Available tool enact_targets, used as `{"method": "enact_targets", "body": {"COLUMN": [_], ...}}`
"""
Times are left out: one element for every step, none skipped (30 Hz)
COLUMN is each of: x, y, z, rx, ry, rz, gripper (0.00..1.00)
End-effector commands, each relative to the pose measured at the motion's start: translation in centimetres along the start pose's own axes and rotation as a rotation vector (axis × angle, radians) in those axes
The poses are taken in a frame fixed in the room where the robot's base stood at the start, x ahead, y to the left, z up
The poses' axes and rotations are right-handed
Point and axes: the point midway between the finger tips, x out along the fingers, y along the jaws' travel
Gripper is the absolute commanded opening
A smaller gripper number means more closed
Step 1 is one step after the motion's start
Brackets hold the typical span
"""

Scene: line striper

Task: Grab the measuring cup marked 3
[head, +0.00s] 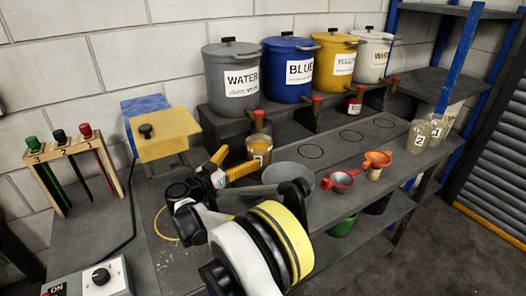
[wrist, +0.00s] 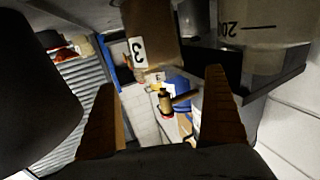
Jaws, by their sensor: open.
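The measuring cup marked 3 shows in the wrist view (wrist: 155,38), tan, with a white label, at the top of the picture beyond my fingertips. In the head view a small cup with yellowish content (head: 259,151) stands below the grey WATER pot's tap; its number cannot be read there, but it appears to be the same cup. My gripper (head: 232,162) is open and empty, its orange fingers pointing toward that cup from the left. In the wrist view the fingers (wrist: 163,85) are spread wide, with the cup not clearly between them.
Cups marked 2 (head: 418,137) and 1 (head: 439,131) stand at the right end of the bench. The WATER pot (head: 232,84) and blue pot (head: 290,72) stand on a raised shelf behind.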

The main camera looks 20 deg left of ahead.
Motion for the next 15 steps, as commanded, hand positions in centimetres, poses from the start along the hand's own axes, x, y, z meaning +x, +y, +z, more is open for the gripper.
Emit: {"method": "enact_targets", "body": {"x": [0.7, 1.2, 1.9, 2.5, 3.0, 3.7, 4.1, 4.5, 4.8, 5.0, 5.2, 5.5, 5.8, 6.2, 6.8], "y": [0.1, 0.1, 0.1, 0.1, 0.1, 0.1, 0.1, 0.1, 0.1, 0.1, 0.1, 0.1, 0.1, 0.1, 0.2], "z": [0.2, 0.2, 0.2, 0.2, 0.3, 0.2, 0.2, 0.2, 0.2, 0.2, 0.2, 0.2, 0.3, 0.3, 0.5], "rx": [0.000, 0.000, 0.000, 0.000, 0.000, 0.000, 0.000, 0.000, 0.000, 0.000, 0.000, 0.000, 0.000, 0.000, 0.000], "ry": [0.000, 0.000, 0.000, 0.000, 0.000, 0.000, 0.000, 0.000, 0.000, 0.000, 0.000, 0.000, 0.000, 0.000, 0.000], "rz": [0.002, 0.003, 0.003, 0.003, 0.003, 0.004, 0.003, 0.002, 0.002, 0.001, 0.001, 0.002, 0.002, 0.003, 0.003], "gripper": [1.00, 1.00, 1.00, 1.00, 1.00, 1.00, 1.00, 1.00, 1.00, 1.00, 1.00, 1.00, 1.00, 1.00, 1.00]}}
